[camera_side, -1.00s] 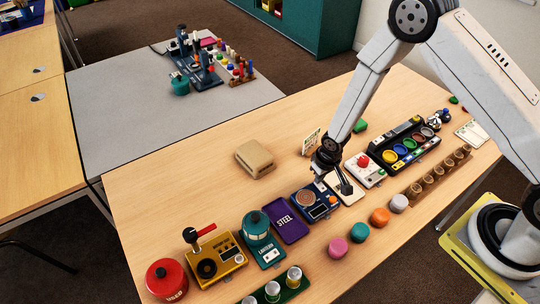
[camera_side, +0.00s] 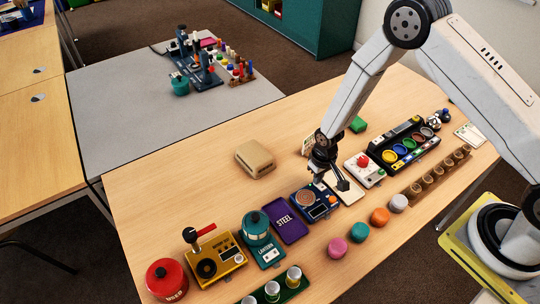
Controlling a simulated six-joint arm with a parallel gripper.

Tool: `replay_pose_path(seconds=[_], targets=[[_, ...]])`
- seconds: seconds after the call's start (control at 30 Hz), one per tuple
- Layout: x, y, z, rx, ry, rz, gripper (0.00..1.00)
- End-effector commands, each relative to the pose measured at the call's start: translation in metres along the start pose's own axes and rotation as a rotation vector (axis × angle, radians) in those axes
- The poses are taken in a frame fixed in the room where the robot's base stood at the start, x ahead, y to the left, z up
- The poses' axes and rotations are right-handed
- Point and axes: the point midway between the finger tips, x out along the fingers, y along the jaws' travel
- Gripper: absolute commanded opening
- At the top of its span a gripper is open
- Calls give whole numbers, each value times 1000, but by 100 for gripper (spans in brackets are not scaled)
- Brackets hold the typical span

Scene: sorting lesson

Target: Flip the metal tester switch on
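A dark blue device (camera_side: 313,204) with a round copper-coloured plate, a small screen and an orange part at its right side stands mid-table. It looks like the metal tester, but its label is too small to read. Its switch is not clearly made out. My gripper (camera_side: 341,184) hangs just above and to the right of this device, over a pale card or tray (camera_side: 350,194). It points down and appears empty. The fingertips are small and dark, and whether they are apart cannot be told.
Left of it lie a purple STEEL tray (camera_side: 287,222), a teal lantern (camera_side: 257,228), a yellow device with a red lever (camera_side: 215,258) and a red pot (camera_side: 166,280). Right stands a white box with a red button (camera_side: 364,168). Coloured pucks (camera_side: 359,232) lie in front. A tan block (camera_side: 255,158) lies behind.

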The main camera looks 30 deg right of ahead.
Motion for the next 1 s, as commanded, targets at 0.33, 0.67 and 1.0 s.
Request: replay_pose_path(seconds=[0.33,0.67,1.0], targets=[[9,-2,-4,-3,-1,-3,0],[9,-2,-2,-2,-2,-3,0],[6,-2,13,-2,-12,-2,0]])
